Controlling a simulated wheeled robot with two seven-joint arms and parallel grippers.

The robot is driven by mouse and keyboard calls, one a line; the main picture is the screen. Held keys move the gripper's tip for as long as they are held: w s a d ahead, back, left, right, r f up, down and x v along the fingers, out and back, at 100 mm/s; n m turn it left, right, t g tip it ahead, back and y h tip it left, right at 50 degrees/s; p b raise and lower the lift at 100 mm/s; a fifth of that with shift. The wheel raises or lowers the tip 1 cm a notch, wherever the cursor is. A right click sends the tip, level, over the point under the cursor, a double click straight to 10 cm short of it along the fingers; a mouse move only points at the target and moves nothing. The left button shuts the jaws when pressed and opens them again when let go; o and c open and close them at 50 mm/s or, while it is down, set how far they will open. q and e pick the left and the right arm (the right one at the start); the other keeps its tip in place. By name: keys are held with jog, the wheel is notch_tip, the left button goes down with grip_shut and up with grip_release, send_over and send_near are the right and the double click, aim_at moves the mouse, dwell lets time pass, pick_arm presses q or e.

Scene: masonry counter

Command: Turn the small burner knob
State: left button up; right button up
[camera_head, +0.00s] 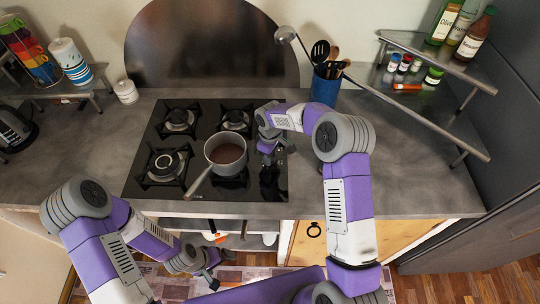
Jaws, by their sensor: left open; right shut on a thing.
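The black glass hob (146,182) is set into the grey counter and has several burners. Its knobs are along the right side, where dark shapes (281,152) show next to my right gripper. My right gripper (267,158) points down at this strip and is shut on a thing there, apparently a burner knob. The gripper hides most of that knob, so its size and angle cannot be told. My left gripper (217,270) is open and empty, low in front of the counter and away from the hob.
A blue utensil holder (324,91) stands behind. A metal shelf (420,107) with bottles and jars is at right.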

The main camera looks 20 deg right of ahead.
jog(key=n, duration=1)
jog(key=shift+n, duration=0.3)
dwell(0.4)
jog(key=o, duration=1)
jog(key=shift+o, duration=0.2)
jog(key=shift+r, duration=0.15)
notch_tip(320, 180, up, 7)
jog(key=shift+r+p, duration=0.15)
jog(key=shift+p, duration=0.2)
